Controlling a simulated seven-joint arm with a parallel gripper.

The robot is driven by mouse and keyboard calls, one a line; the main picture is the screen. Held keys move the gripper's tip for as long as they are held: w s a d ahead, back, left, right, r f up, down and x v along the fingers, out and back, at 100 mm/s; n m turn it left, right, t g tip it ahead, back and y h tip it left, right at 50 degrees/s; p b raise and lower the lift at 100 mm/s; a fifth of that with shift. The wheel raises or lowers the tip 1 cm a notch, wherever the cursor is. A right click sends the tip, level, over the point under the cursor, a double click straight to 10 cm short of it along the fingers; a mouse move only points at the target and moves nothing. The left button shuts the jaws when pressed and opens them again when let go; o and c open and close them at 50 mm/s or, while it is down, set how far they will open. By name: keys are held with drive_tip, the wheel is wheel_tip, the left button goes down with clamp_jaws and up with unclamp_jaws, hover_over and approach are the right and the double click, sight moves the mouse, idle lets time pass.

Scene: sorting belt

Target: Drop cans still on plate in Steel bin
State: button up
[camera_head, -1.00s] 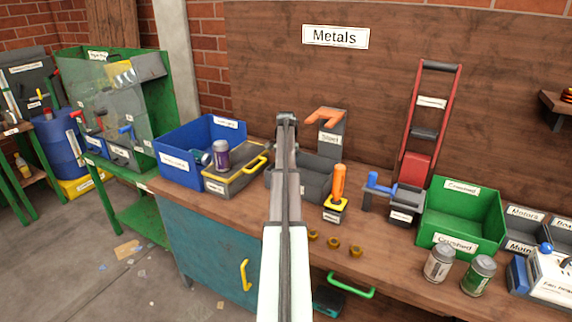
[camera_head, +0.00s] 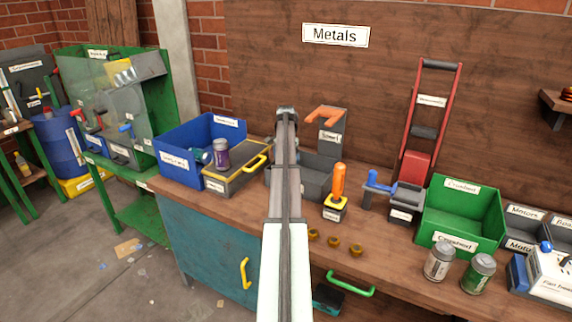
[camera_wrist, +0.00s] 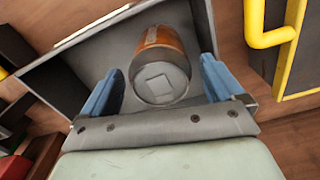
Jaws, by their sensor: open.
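In the wrist view, my gripper (camera_wrist: 161,68) is open, with its blue fingers apart. An orange-brown can (camera_wrist: 160,80) lies between and beyond the fingers, inside a grey bin (camera_wrist: 88,52). No finger clearly touches it. In the head view, my arm hides the gripper and part of the grey bin (camera_head: 316,182), which stands below an orange-topped grey post. A silver can (camera_head: 439,260) and a green can (camera_head: 478,273) stand at the bench's right.
A blue bin (camera_head: 172,150) adjoins the box on its left. A green bin (camera_head: 450,240) labelled Crushed is behind the two right cans. An orange-handled lever (camera_head: 338,185) and a red-framed press (camera_head: 405,175) stand right of my arm. The bench front holds several small brass pieces (camera_head: 333,242).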

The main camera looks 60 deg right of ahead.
wheel_tip(320, 180, up, 11)
idle(0.4)
idle(0.4)
